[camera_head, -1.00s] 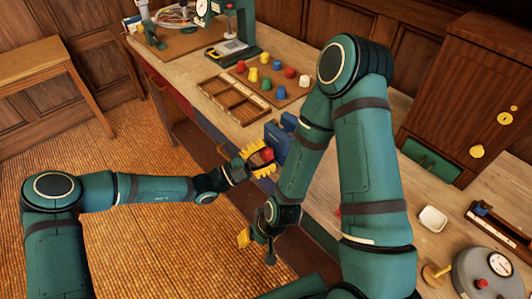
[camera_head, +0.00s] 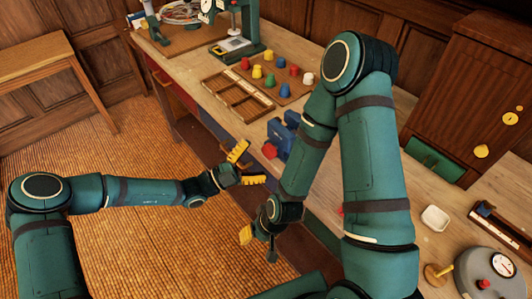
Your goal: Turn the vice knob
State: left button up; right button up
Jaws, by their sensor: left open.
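The blue vice (camera_head: 284,132) is mounted at the front edge of the workbench, partly hidden behind my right arm. Its red knob (camera_head: 269,151) faces out from the bench edge, to the left. My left gripper (camera_head: 254,165) has yellow fingers spread wide. It is open and empty, a little left of and below the knob, apart from it. My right gripper (camera_head: 258,244) hangs low in front of the bench. One yellow finger shows there, and its opening cannot be made out.
A wooden compartment tray (camera_head: 238,101) and a board with several coloured pegs (camera_head: 273,80) lie behind the vice. A small white dish (camera_head: 435,218) and a round grey device with a dial (camera_head: 490,275) stand at right. My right arm crosses the bench.

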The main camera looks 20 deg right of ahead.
pick_arm(q)
jog(key=shift+v, duration=1.95)
jog(key=shift+d+r, duration=0.1)
jog(key=m+g+y+p, duration=0.1)
jog(key=m+g+y, duration=0.1)
jog(key=m+y, duration=1.7)
send_near(265, 147)
jog(key=d+f+m+h+b, duration=0.1)
jog(key=f, duration=0.3)
jog(key=f+m+h+b, duration=0.1)
jog(key=f, duration=0.3)
jog(key=s+d+f+m+h+b, duration=0.1)
jog(key=f, duration=0.3)
jog(key=shift+d, duration=0.35)
